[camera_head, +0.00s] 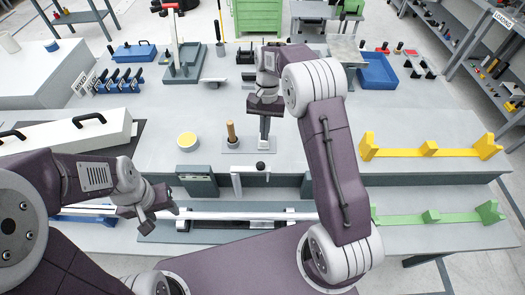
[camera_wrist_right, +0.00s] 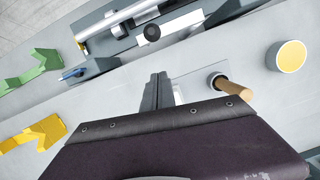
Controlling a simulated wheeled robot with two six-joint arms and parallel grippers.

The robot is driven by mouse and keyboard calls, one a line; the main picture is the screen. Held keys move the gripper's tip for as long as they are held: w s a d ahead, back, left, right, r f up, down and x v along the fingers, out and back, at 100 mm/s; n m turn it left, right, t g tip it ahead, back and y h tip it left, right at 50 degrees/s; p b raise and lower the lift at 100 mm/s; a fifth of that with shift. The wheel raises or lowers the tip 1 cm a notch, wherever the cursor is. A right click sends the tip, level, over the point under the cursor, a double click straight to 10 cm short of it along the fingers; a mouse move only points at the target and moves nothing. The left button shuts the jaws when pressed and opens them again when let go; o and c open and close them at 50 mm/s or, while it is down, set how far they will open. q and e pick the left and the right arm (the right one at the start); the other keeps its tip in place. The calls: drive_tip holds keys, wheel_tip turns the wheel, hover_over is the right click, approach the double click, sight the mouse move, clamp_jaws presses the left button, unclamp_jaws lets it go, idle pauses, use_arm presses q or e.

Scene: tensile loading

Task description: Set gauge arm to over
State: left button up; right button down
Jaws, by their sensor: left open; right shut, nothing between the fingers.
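The gauge arm looks to be the white bent bar (camera_head: 237,178) ending in a black knob (camera_head: 260,166), in front of the table's middle. The knob also shows in the right wrist view (camera_wrist_right: 152,32), near the top centre. My right gripper (camera_head: 264,138) is shut and empty, fingers pointing down, behind the knob and apart from it. Its closed fingertips show in the right wrist view (camera_wrist_right: 158,76). My left gripper (camera_head: 163,213) is open at the left end of a long pale rod (camera_head: 235,215) on the lower bench; I cannot tell whether it touches the rod.
A wooden-handled peg (camera_head: 231,132) stands in a holder beside the right gripper, with a yellow-topped round pot (camera_head: 187,140) to its left. Yellow (camera_head: 429,148) and green (camera_head: 431,216) cradles lie at right. A white box with black handles (camera_head: 65,135) is at left. Table between pot and white box is clear.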

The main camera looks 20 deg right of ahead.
drive_tip(key=s+a+f+p, duration=0.1)
drive_tip(key=s+a+f, duration=0.1)
drive_tip(key=s+f, duration=0.2)
drive_tip(key=shift+s+f+p, duration=0.15)
drive_tip(key=shift+s+p, duration=0.1)
drive_tip(key=shift+p, duration=0.1)
drive_tip(key=shift+w, duration=0.1)
